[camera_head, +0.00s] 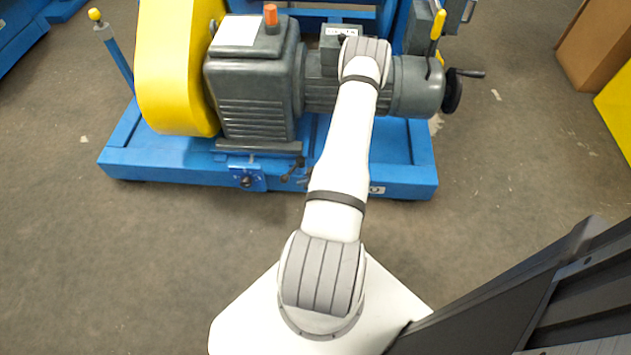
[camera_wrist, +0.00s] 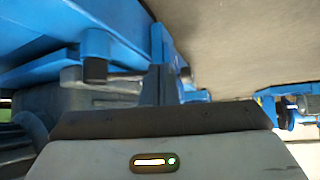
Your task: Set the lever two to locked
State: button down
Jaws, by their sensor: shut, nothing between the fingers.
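Which lever is lever two I cannot tell, as no label reads clearly. One lever with a yellow grip (camera_head: 437,30) stands upright at the right end of the grey drive. Another with a yellow knob (camera_head: 95,15) stands tilted at the left. A small dark handle (camera_head: 293,168) sits low at the front of the blue base. In the wrist view, a grey bar with a dark knob (camera_wrist: 95,70) lies close beside my gripper (camera_wrist: 163,75). My gripper's fingers are together and empty; whether they touch the bar is unclear. In the head view my gripper is not discernible.
The blue base (camera_head: 410,180) carries a grey gearbox (camera_head: 250,95), a yellow guard (camera_head: 170,70) and a dark handwheel (camera_head: 453,90). A cardboard box (camera_head: 598,45) stands at the right. The floor (camera_head: 100,250) in front is clear.

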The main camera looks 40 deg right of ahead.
aim_at(293, 170)
jog(key=shift+w+a+f+b, duration=0.1)
jog(key=shift+w+a+b, duration=0.15)
jog(key=shift+w, duration=0.5)
jog(key=shift+w+a+f+b, duration=0.1)
jog(key=shift+w+a, duration=0.25)
jog(key=shift+w, duration=0.4)
jog(key=shift+d, duration=0.15)
